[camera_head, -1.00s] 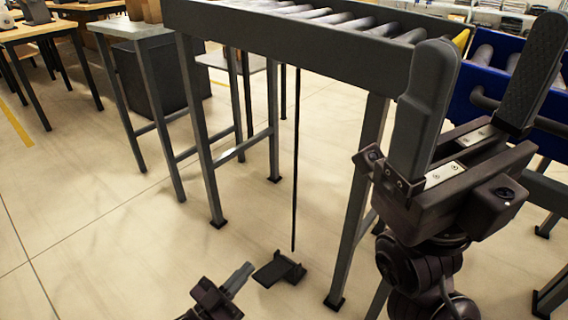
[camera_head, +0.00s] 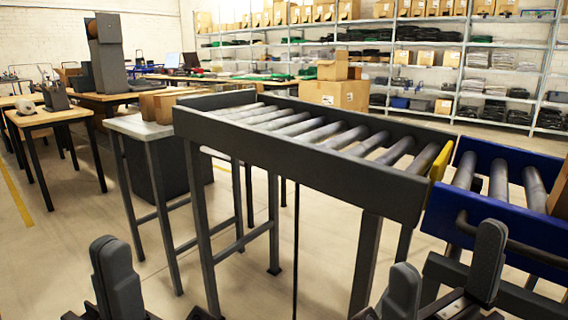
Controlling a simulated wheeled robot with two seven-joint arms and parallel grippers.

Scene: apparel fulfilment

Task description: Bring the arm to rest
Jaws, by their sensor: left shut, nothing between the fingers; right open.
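My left gripper (camera_head: 117,278) is at the bottom left of the head view. Its dark fingers point up and are shut, with nothing seen held; the wrist is cut off by the frame edge. My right gripper (camera_head: 446,275) is at the bottom right, in front of the roller conveyor. Its two dark fingers stand apart, open, with nothing between them. Both arms are mostly below the frame.
A grey roller conveyor (camera_head: 300,158) crosses the middle, joined by a yellow piece (camera_head: 441,162) to a blue conveyor (camera_head: 510,198) at right. A side table (camera_head: 139,127) and wooden tables (camera_head: 46,116) stand left. Shelves (camera_head: 455,48) line the back. Floor is clear at lower left.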

